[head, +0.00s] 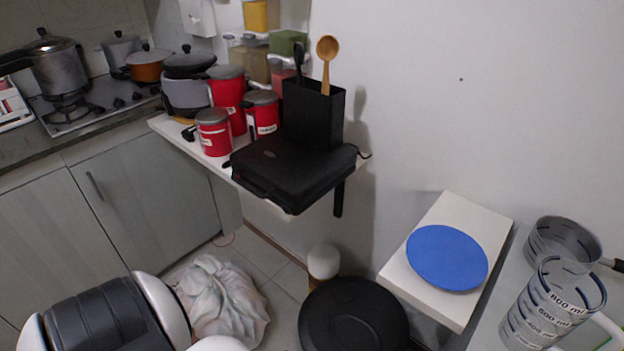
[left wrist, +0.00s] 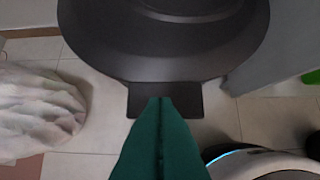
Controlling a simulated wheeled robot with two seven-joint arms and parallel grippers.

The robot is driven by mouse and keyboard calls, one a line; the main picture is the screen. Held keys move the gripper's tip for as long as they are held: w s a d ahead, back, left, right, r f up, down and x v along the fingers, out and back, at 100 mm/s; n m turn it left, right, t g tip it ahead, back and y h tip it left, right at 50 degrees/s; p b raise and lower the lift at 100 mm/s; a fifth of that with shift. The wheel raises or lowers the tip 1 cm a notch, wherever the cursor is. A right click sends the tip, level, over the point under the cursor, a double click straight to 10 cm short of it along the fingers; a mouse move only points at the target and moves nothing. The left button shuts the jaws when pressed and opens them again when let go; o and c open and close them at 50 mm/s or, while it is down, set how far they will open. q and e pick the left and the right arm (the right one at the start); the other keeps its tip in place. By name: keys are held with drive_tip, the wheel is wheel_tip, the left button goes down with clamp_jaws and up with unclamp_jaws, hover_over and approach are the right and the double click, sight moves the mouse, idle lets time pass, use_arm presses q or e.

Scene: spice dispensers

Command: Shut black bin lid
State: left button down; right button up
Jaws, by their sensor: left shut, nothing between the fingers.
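The black bin (head: 353,318) stands on the floor at the bottom middle of the head view, cut off by the lower edge. Its round black lid appears to lie flat over the top, and I see no open gap. In the left wrist view the round dark lid (left wrist: 165,40) fills the top, with a dark tab (left wrist: 188,97) at its near edge. My left gripper's green fingers (left wrist: 160,101) are shut and empty. Their tips overlap the tab in the picture; I cannot tell whether they touch it. My right gripper is in neither view.
A crumpled pale bag (head: 220,300) lies on the floor left of the bin. A white shelf (head: 185,140) with a black case (head: 292,170) juts out above and behind it. A white board with a blue disc (head: 447,258) is to the right.

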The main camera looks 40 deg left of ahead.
use_arm(q)
drive_tip(key=f+b, duration=0.1)
drive_tip(key=s+f+b, duration=0.1)
drive_tip(key=f, duration=0.1)
drive_tip(key=f+b, duration=0.1)
drive_tip(key=f, duration=0.1)
drive_tip(key=shift+s+d+f, duration=0.2)
drive_tip(key=shift+s+d, duration=0.05)
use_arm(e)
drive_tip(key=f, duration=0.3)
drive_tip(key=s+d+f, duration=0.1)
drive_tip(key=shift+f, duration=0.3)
use_arm(q)
wheel_tip(320, 180, up, 6)
drive_tip(key=w+p, duration=0.1)
drive_tip(key=p, duration=0.5)
drive_tip(key=s+r, duration=0.1)
drive_tip(key=s, duration=0.9)
drive_tip(key=shift+r+b, duration=0.25)
drive_tip(key=shift+b, duration=0.05)
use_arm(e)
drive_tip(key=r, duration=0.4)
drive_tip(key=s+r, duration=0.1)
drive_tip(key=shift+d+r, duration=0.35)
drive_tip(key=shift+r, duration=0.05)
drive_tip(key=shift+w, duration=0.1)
